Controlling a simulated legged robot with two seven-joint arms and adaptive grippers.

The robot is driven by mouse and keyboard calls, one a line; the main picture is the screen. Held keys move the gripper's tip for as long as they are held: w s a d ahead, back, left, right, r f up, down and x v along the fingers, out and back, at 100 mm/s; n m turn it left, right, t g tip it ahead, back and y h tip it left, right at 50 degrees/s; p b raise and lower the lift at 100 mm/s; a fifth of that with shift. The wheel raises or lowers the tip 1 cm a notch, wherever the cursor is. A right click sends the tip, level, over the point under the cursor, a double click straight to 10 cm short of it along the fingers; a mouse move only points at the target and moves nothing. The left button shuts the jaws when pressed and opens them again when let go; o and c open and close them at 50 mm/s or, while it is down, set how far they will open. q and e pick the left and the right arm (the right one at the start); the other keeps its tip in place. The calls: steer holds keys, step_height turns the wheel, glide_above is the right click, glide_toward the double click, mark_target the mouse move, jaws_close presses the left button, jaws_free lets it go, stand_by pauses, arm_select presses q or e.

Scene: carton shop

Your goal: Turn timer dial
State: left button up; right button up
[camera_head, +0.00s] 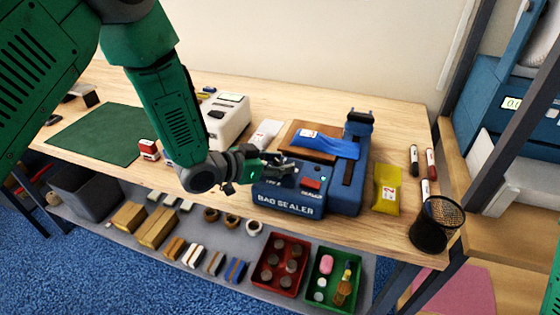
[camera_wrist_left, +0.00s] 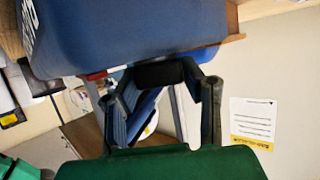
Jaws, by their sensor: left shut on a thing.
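The blue bag sealer (camera_head: 290,202) stands on the wooden bench, its label facing me. In the left wrist view its blue body (camera_wrist_left: 125,38) fills the top. My left gripper (camera_head: 284,168) is at the left part of the sealer's top front, beside the red switch (camera_head: 311,183). In the left wrist view my left gripper (camera_wrist_left: 162,84) is shut on a black piece, which I take to be the timer dial (camera_wrist_left: 158,74). The dial is hidden behind the fingers in the head view, and its setting cannot be read. My right gripper is out of view.
A white machine (camera_head: 226,119) and a green mat (camera_head: 100,132) are to the left. Red (camera_head: 281,264) and green (camera_head: 333,281) bins sit below.

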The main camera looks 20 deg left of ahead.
arm_select(q)
steer(key=m+g+h, duration=0.2)
steer(key=shift+w+a+r+m+h+p, duration=0.1)
steer(key=shift+m+h+p, duration=0.2)
steer(key=shift+m+p, duration=0.1)
steer(key=m+g+h, duration=0.1)
steer(key=m+g, duration=0.1)
steer(key=g, duration=0.1)
steer(key=shift+m, duration=0.4)
steer(key=m+g+h, duration=0.1)
steer(key=m+g, duration=0.2)
steer(key=shift+g, duration=0.3)
steer(key=shift+m+g+h+b, duration=0.3)
steer(key=shift+m+g+b, duration=0.45)
steer(key=shift+g, duration=0.25)
steer(key=shift+m, duration=0.25)
steer(key=o, duration=1.2)
